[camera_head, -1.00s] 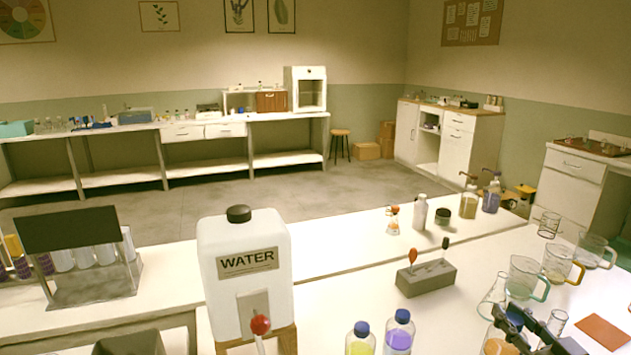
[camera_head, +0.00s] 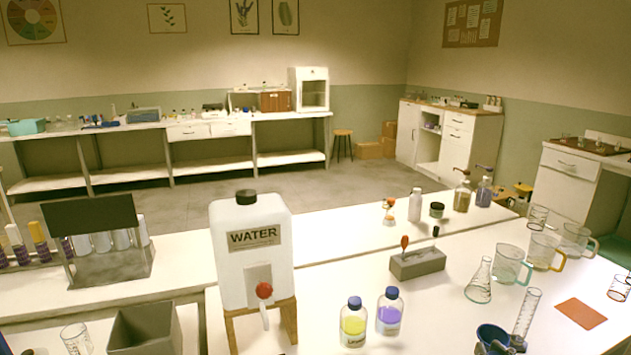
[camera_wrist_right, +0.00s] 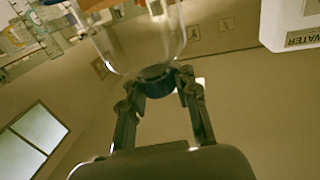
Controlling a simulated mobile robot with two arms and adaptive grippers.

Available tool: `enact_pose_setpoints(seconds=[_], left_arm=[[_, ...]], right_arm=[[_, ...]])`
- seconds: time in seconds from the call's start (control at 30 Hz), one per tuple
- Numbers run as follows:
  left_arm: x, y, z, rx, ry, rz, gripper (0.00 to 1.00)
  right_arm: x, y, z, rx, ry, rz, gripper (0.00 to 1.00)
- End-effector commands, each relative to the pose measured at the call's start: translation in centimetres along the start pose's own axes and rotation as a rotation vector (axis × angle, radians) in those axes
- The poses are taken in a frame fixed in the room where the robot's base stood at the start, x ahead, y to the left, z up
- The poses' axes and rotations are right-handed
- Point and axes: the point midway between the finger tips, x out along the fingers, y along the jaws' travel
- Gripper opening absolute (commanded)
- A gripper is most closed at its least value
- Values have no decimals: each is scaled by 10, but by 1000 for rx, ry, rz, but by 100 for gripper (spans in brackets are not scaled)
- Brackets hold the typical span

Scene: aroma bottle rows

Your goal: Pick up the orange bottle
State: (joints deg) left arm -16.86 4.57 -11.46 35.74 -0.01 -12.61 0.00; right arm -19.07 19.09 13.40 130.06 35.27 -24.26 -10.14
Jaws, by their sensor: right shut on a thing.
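In the head view, my right gripper (camera_head: 504,346) shows only partly at the bottom edge, with its dark fingers at a large blue cap (camera_head: 494,334). In the right wrist view, my right gripper (camera_wrist_right: 158,78) is shut on the dark cap of a bottle (camera_wrist_right: 150,45). I take this as the orange bottle; its body looks clear there and its orange colour does not show. The bottle's lower part is cut off in the head view.
A yellow bottle (camera_head: 353,325) and a purple bottle (camera_head: 389,312) stand on the white table. A flask (camera_head: 480,280), a measuring cylinder (camera_head: 526,314) and glass beakers (camera_head: 510,264) stand around the gripper's side. A water tank (camera_head: 252,265) stands left; an orange mat (camera_head: 581,313) lies right.

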Motion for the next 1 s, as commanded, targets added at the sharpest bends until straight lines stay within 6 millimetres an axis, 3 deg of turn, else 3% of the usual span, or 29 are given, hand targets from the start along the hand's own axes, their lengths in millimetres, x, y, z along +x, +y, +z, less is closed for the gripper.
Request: enact_pose_setpoints(seconds=[0.3,0.5,0.7,1.0], left_arm=[[-7,0,2,0,-4,0,40],[-11,0,6,0,-9,1,40],[-12,0,6,0,-10,1,40],[-12,0,6,0,-11,1,40]], right_arm=[[-49,-71,42,17,-7,41,0],[-85,-113,44,10,10,97,0],[-98,-127,38,-1,23,126,0],[-97,-131,36,-5,27,102,0]])
